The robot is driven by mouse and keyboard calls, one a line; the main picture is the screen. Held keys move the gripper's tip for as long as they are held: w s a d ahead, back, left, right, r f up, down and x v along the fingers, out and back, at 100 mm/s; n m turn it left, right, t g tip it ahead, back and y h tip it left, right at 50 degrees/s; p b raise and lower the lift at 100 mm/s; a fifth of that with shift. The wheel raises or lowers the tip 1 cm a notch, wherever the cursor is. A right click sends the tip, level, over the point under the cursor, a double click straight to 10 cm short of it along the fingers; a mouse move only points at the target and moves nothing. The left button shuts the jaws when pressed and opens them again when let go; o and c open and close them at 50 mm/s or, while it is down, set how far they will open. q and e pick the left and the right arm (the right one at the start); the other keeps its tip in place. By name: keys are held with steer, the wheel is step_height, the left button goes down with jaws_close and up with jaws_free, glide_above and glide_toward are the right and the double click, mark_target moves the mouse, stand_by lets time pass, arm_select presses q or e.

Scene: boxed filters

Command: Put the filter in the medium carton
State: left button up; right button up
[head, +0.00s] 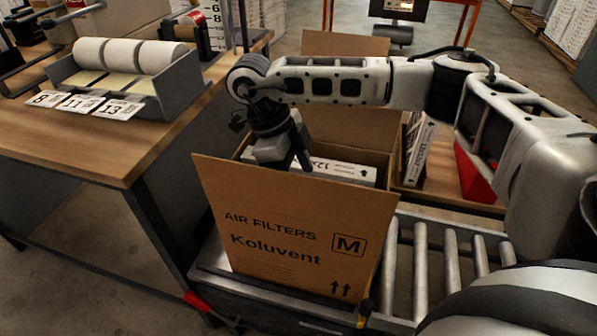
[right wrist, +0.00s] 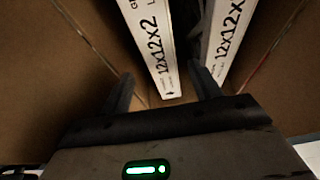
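The medium carton (head: 290,235), brown and marked M, stands open on the roller conveyor with its flaps up. My right gripper (head: 297,158) points down into its opening. A white-edged filter (head: 340,171) shows inside the carton. In the right wrist view two white filter edges printed 12x12x2 stand side by side in the carton, a left one (right wrist: 150,45) and a right one (right wrist: 226,40). My right gripper (right wrist: 163,90) is open there, its fingers apart with the left filter's end between and beyond them. I cannot see contact. My left gripper is out of view.
A wooden bench (head: 130,150) at left holds a grey rack (head: 185,85) with white rolls and number cards. Right of the carton stand more filters (head: 416,150) and a red bin (head: 470,177). Bare conveyor rollers (head: 420,260) lie to the carton's right.

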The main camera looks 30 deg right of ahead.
steer(key=p+v, duration=0.1)
steer(key=v, duration=1.2)
steer(key=shift+s+p, duration=0.2)
steer(key=shift+p, duration=0.2)
